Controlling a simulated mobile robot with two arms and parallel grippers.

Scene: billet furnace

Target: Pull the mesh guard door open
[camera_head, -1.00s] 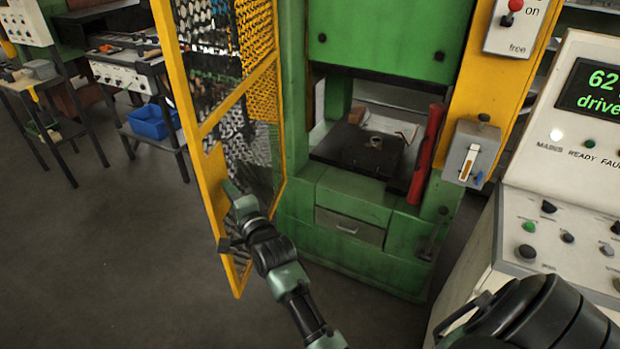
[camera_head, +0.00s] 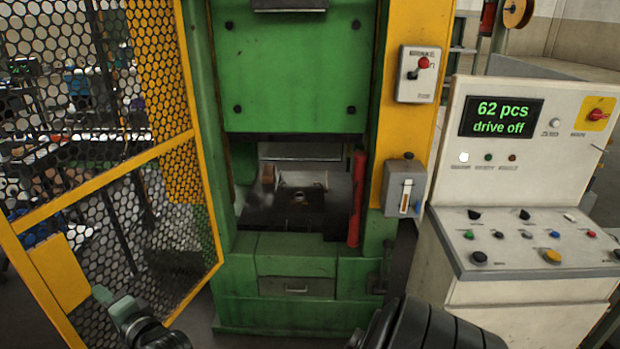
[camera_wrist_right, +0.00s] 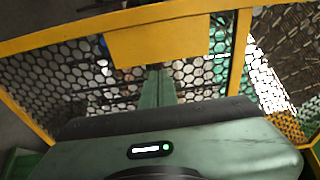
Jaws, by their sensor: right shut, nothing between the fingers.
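The mesh guard door (camera_head: 110,180) is a yellow frame with dark mesh at the left of the head view. It stands swung out from the front of the green press (camera_head: 290,75), leaving the press opening uncovered. A yellow plate (camera_head: 60,272) sits on its outer edge; this plate also shows in the right wrist view (camera_wrist_right: 155,42). My right gripper (camera_head: 104,297) is shut and empty beside the plate, in front of the mesh. In the right wrist view its closed fingers (camera_wrist_right: 153,75) point at the door just below the plate; contact cannot be told. My left gripper is out of view.
A white control console (camera_head: 540,190) stands to the right, its screen reading "62 pcs drive off". A red bar (camera_head: 357,200) stands upright at the press opening. A switch box (camera_head: 417,74) and lever box (camera_head: 404,188) are on the yellow post.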

